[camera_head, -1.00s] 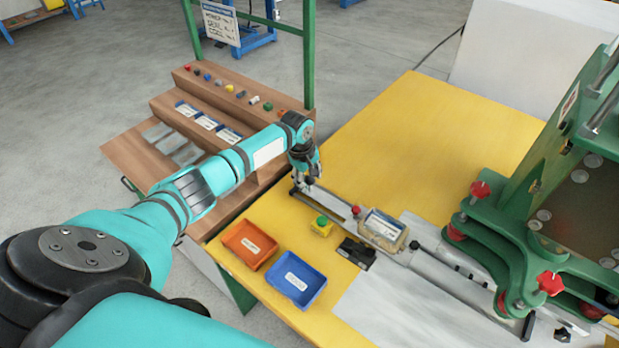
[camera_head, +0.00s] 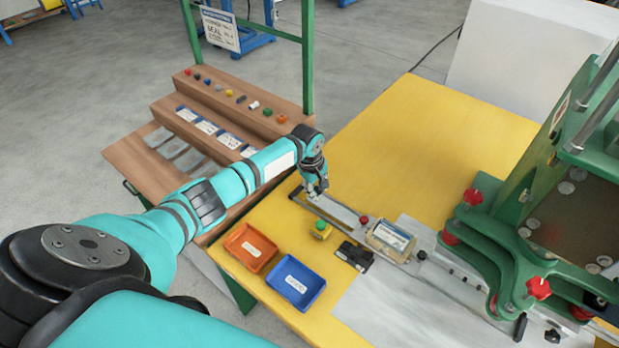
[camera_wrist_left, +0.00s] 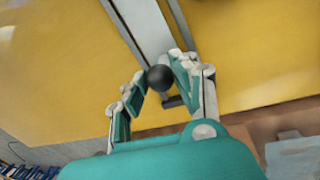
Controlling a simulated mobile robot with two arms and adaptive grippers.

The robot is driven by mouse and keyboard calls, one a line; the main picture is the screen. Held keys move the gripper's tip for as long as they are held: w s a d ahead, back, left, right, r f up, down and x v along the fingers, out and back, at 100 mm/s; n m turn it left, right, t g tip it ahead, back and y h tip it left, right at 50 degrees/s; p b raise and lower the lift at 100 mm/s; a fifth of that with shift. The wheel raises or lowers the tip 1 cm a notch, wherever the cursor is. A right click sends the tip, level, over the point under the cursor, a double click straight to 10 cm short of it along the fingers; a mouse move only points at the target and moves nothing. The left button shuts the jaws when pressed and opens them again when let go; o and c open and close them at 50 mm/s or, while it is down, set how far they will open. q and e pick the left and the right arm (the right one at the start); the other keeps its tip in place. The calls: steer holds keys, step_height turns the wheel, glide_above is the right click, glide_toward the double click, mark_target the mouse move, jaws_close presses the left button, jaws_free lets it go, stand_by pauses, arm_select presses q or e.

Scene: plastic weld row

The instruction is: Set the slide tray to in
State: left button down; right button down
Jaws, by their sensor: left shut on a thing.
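The slide tray is a long grey metal slide (camera_head: 345,214) on the yellow table, running toward the green press at the right. A clear box with a pale label (camera_head: 391,237) sits on it, short of the press. My left gripper (camera_head: 318,192) is at the slide's far left end. In the left wrist view, its fingers (camera_wrist_left: 155,85) are shut on a black ball knob (camera_wrist_left: 160,78) at the slide's end. My right gripper is in no view.
The green press (camera_head: 520,215) with red knobs stands at the right. An orange bin (camera_head: 234,236), a blue bin (camera_head: 312,288), a yellow-green button box (camera_head: 321,230) and a black block (camera_head: 354,256) lie near the slide. A stepped wooden rack (camera_head: 215,97) stands behind the left arm.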

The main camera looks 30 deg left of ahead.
arm_select(q)
steer(key=p, duration=0.5)
glide_above(356, 224)
steer(key=a, duration=0.2)
steer(key=shift+w+d+r, duration=0.1)
steer(key=shift+d, duration=0.1)
steer(key=shift+d+p, duration=0.4)
steer(key=shift+d, duration=0.45)
steer(key=c, duration=1)
jaws_free()
steer(key=shift+a+r, duration=0.1)
step_height(356, 224, up, 11)
steer(key=s, duration=0.2)
steer(key=shift+s+a+r, duration=0.15)
steer(key=shift+a+r, duration=0.05)
steer(key=shift+a, duration=0.1)
